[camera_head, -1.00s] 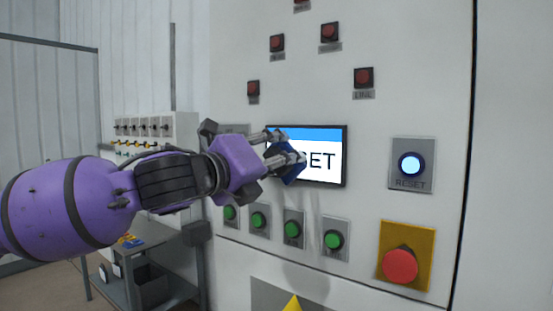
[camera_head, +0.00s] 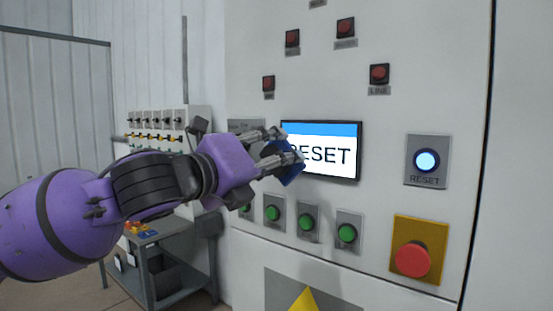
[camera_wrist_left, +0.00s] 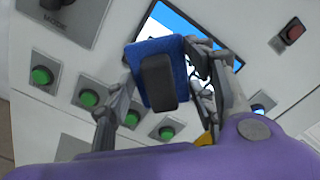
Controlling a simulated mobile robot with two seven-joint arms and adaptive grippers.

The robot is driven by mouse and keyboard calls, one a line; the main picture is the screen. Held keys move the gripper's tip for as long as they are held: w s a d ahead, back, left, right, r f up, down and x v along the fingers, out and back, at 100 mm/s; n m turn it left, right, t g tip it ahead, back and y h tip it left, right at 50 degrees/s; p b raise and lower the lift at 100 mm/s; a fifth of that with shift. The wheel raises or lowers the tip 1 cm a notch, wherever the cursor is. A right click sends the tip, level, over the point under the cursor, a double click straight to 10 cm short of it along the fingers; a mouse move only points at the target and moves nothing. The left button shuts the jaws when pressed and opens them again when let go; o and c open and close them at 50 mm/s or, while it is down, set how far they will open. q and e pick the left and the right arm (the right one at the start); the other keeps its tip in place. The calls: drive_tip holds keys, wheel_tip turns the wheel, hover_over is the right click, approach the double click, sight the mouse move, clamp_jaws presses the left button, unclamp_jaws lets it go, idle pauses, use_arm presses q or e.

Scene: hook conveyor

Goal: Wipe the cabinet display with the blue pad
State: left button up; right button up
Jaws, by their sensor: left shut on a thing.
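The cabinet display (camera_head: 330,152) is a screen in a dark frame, with a blue band above the black word RESET on white. My left gripper (camera_head: 282,148) is at its lower left corner, shut on the blue pad (camera_head: 288,172). The pad covers the screen's lower left part; I cannot tell whether it touches the glass. In the left wrist view the pad (camera_wrist_left: 152,48), with a dark grip block on its back, sits between the fingers, and the display (camera_wrist_left: 170,22) shows behind it. My right gripper is not in view.
A lit blue RESET button (camera_head: 426,161) is right of the display. A red emergency button (camera_head: 411,260) on a yellow plate is lower right. Green buttons (camera_head: 306,222) line the cabinet below. Red lamps (camera_head: 345,27) are above. A grey cart (camera_head: 165,262) stands at left.

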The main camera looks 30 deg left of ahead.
use_arm(q)
drive_tip(key=shift+s+a, duration=0.1)
drive_tip(key=shift+s, duration=1.4)
